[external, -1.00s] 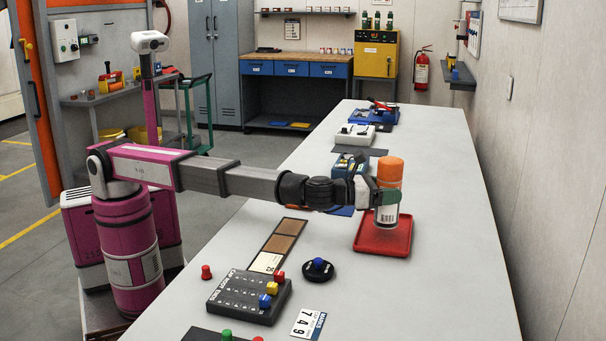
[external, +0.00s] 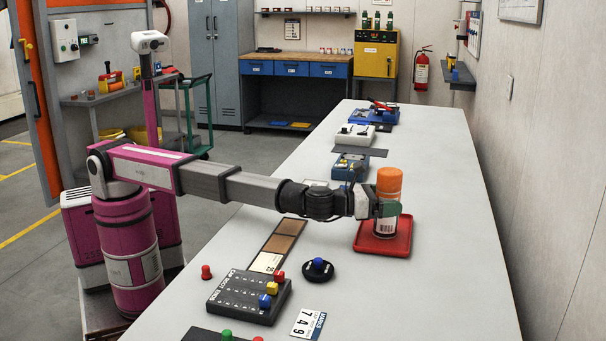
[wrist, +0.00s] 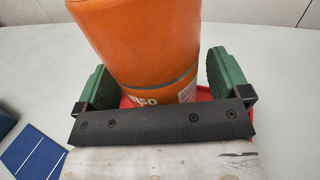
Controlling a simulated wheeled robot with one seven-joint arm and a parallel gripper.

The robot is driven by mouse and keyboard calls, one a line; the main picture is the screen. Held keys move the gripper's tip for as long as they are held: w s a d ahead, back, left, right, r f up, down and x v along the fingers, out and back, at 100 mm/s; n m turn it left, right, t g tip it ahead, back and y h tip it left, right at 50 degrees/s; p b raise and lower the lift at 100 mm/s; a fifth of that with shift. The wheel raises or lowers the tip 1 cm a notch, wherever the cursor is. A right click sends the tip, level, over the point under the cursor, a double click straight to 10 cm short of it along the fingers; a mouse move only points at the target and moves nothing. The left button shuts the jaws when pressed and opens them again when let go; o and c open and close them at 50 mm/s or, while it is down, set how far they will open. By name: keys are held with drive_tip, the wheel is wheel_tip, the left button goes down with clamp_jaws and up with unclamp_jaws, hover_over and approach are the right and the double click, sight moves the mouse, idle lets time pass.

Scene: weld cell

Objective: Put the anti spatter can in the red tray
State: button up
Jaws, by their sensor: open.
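The anti spatter can (external: 388,186), with an orange top and a white labelled lower part, stands upright at the red tray (external: 398,243). Its base appears to rest on the tray floor. My gripper (external: 386,208) is around the can at mid-height. In the wrist view the can's orange body (wrist: 143,45) stands between the green finger pads (wrist: 158,85), with a gap visible on both sides. The jaws are open. Part of the red tray (wrist: 205,93) shows behind the dark gripper bar, which hides the can's lower part.
A black block with coloured pegs (external: 248,296), a round black base with a blue knob (external: 318,269) and a number card (external: 308,324) lie nearer on the bench. Blue and white devices (external: 355,134) stand farther back. The bench right of the tray is clear.

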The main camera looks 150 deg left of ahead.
drive_tip(key=v, duration=1.2)
drive_tip(key=shift+r, duration=0.1)
